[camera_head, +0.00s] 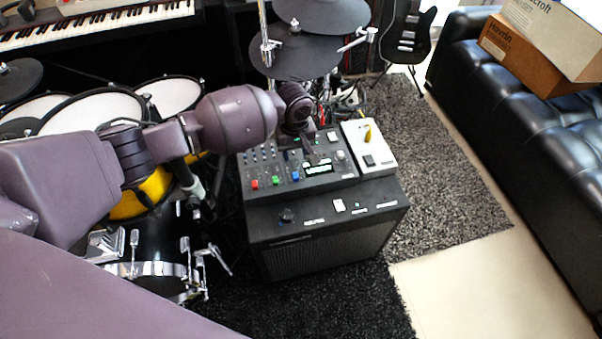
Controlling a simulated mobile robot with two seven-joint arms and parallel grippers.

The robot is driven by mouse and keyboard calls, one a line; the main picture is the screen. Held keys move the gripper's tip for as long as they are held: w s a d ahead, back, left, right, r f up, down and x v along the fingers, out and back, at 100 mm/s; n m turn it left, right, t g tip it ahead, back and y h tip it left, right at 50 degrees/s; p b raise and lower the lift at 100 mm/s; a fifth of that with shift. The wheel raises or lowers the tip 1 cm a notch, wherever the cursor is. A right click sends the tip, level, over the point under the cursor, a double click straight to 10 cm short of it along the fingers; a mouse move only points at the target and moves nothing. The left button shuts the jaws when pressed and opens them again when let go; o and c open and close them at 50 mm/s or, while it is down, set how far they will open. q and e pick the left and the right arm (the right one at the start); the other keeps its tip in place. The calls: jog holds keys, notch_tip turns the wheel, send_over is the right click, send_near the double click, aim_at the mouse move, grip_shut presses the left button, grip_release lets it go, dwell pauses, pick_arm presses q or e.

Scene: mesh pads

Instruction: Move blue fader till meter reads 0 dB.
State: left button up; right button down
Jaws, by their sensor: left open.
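The black mixer (263,166) stands on top of a black amplifier (320,235). On its front edge are a red fader cap (254,183), a green one (275,180) and the blue fader (295,176). My left gripper (313,157) is open, pointing down over the mixer's right half, just behind the display. It is apart from the blue fader, and nothing shows between its fingers. My right gripper is out of view.
A white box (376,150) with a yellow plug stands right of the mixer. Drums (95,108) and cymbals (305,55) crowd the left and back. A black sofa (530,130) with cardboard boxes is at right. Dark carpet (445,190) lies clear between.

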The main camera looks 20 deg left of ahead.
pick_arm(q)
jog(key=b, duration=0.2)
send_over(296, 176)
notch_tip(296, 176, down, 4)
jog(key=shift+s+f, duration=0.15)
jog(key=shift+f, duration=0.05)
notch_tip(296, 176, down, 5)
jog(key=shift+a+f+b, duration=0.1)
jog(key=shift+b, duration=0.6)
jog(key=shift+f+b, duration=0.3)
jog(key=shift+f, duration=0.25)
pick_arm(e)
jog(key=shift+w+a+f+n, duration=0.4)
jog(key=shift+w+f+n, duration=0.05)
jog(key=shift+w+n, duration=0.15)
pick_arm(q)
jog(key=shift+c, duration=0.4)
grip_shut()
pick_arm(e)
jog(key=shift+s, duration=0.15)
pick_arm(q)
jog(key=shift+w, duration=0.2)
